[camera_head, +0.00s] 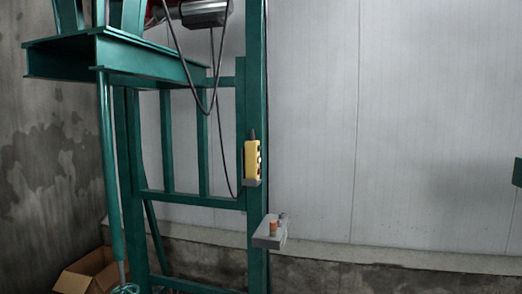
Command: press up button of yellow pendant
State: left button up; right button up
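The yellow pendant (251,163) hangs upright on the green post in the middle of the head view. It has a dark cable end on top and a few dark and light buttons down its right side. The buttons are too small to tell which one is up. Neither of my grippers shows in this view.
A green steel frame (256,100) stands against a pale panel wall (400,120). A grey bracket (267,239) with an orange-brown piece on it sticks out below the pendant. Black cables hang left of the post. An open cardboard box (88,273) lies at the lower left.

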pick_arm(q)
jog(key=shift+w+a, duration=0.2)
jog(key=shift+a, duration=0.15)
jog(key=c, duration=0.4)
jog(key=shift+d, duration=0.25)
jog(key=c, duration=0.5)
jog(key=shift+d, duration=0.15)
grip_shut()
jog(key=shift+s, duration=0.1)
